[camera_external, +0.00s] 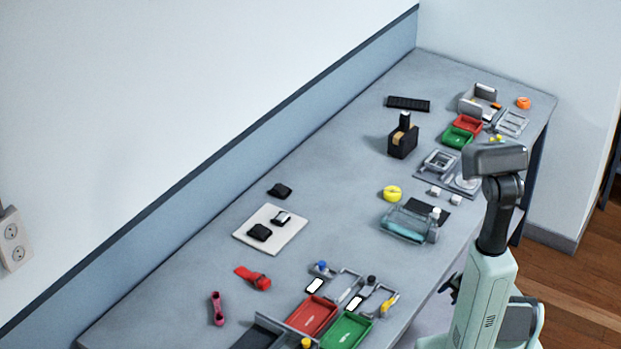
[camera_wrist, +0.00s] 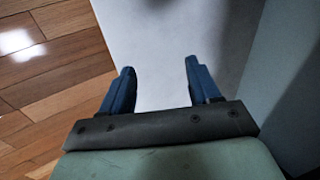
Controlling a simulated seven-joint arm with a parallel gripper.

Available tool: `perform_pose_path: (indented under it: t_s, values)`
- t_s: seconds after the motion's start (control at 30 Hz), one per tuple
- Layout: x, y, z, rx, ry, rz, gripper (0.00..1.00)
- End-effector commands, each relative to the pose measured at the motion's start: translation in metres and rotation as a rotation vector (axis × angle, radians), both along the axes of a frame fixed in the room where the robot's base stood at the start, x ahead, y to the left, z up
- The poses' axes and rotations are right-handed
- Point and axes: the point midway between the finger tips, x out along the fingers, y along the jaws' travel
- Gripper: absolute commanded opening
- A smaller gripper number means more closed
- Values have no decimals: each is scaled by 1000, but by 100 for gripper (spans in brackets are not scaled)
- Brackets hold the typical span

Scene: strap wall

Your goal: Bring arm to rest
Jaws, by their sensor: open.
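My gripper (camera_wrist: 159,66) shows in the wrist view with its two blue fingers spread well apart. It is open, with nothing between the fingers. Beyond them are a plain pale surface and a wooden floor. In the external view my arm stands folded upright at the right, in front of the long grey table (camera_external: 345,180). I cannot make out the fingers clearly there. Part of the table's front edge is hidden behind my arm.
The table holds a white board (camera_external: 283,237) with dark pieces, a red tray (camera_external: 312,315), a green tray (camera_external: 346,331), a black tape dispenser (camera_external: 403,140), a yellow roll (camera_external: 392,193) and a clear container (camera_external: 405,224). A wall runs along the back. The table's middle has clear patches.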

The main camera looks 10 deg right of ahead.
Motion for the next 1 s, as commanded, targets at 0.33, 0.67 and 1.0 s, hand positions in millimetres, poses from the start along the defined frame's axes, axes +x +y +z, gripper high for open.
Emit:
perform_pose_path:
  t_s: [0.33,0.67,1.0]
  values:
    - [-191,92,-53,-91,404,456,62]
    - [-331,100,-52,-199,727,782,62]
    - [-344,98,-51,-213,761,815,62]
